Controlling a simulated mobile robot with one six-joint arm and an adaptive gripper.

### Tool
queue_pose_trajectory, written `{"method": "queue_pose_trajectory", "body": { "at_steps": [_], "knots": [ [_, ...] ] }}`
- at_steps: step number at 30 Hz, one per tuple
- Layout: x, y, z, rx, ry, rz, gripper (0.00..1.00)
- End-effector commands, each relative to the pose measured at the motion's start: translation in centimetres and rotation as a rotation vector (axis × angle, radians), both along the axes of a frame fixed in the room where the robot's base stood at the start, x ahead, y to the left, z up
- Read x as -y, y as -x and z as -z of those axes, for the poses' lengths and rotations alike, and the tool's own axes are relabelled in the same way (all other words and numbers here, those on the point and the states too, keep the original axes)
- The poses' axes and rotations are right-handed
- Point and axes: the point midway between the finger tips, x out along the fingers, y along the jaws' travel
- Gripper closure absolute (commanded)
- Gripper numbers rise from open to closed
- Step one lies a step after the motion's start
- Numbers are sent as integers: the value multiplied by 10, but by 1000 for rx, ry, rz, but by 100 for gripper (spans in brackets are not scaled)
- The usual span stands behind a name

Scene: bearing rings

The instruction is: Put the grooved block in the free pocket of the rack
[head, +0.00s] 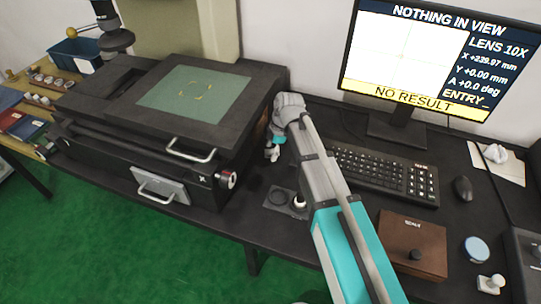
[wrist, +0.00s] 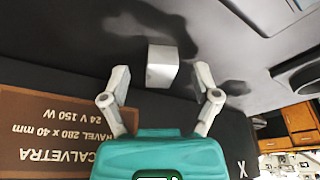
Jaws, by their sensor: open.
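My gripper (wrist: 161,73) is open in the wrist view, its two grey fingers spread apart. A small silver-grey block (wrist: 163,67) shows between the fingertips, with a gap on each side. I cannot see a groove on it, or tell how far past the tips it is. In the head view my gripper (head: 272,151) is low beside the right side of the black stage machine, and the block cannot be made out there. A wooden rack (head: 40,92) with several small pale pieces stands at the far left; its free pocket cannot be made out.
The black stage machine (head: 120,130) with a green plate stands left of my gripper. A small dark tray (head: 279,208) with a white ring (head: 300,201) lies at the table's front edge. A keyboard (head: 385,175), monitor (head: 440,50) and brown box (head: 412,243) are to the right.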

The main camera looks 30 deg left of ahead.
Motion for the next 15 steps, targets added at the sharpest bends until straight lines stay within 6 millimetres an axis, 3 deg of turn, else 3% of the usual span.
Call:
{"method": "queue_pose_trajectory", "body": {
  "at_steps": [15],
  "knots": [
    [0,0,0,0,0,0,21]
  ]
}}
